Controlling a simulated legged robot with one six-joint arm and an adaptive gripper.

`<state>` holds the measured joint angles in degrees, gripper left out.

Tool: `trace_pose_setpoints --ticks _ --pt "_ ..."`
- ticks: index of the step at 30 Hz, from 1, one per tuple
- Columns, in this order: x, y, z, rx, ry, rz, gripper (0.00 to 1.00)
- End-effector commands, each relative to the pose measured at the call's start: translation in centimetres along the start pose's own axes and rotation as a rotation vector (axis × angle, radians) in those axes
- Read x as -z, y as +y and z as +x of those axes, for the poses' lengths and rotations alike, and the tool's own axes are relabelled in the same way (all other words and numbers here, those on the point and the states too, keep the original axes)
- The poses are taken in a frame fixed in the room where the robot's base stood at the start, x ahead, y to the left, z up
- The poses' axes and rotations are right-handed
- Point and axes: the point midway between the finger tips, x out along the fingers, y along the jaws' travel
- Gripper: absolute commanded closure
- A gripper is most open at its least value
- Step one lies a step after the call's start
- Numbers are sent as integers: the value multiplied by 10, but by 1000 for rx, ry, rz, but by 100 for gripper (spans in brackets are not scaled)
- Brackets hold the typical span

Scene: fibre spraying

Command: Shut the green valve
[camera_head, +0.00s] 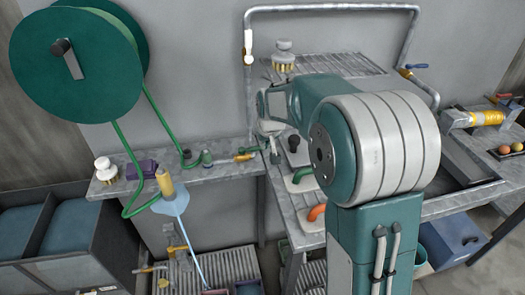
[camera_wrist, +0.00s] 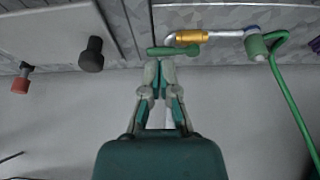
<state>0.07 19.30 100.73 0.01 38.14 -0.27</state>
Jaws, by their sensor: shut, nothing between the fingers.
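The green valve is a green lever (camera_wrist: 173,50) beside a yellow brass fitting (camera_wrist: 192,37) on a grey pipe. In the wrist view, my gripper (camera_wrist: 160,66) is shut and empty, with its fingertips right at the lever's underside in the picture. I cannot tell whether they touch it. In the head view, the brass fitting (camera_head: 243,157) lies on the narrow grey ledge, and my gripper (camera_head: 270,129) is just right of it. The green lever (camera_head: 254,149) is small there, between fitting and gripper.
A green hose (camera_head: 122,150) runs from the wall reel (camera_head: 75,62) to a yellow nozzle (camera_head: 166,184), where pale blue liquid streams down. A brush (camera_head: 105,169) and purple block (camera_head: 141,169) sit on the ledge. In the wrist view, a black knob (camera_wrist: 92,54) and red-handled fitting (camera_wrist: 21,80) are left.

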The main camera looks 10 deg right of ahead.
Motion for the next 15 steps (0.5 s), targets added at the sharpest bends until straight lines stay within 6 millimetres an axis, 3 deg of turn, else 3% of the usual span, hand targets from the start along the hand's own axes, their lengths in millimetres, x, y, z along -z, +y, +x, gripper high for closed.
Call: trace_pose_setpoints --ticks 5,15 --pt "0 3 8 2 -2 3 100" --pt "-1 2 66 1 -4 2 100"
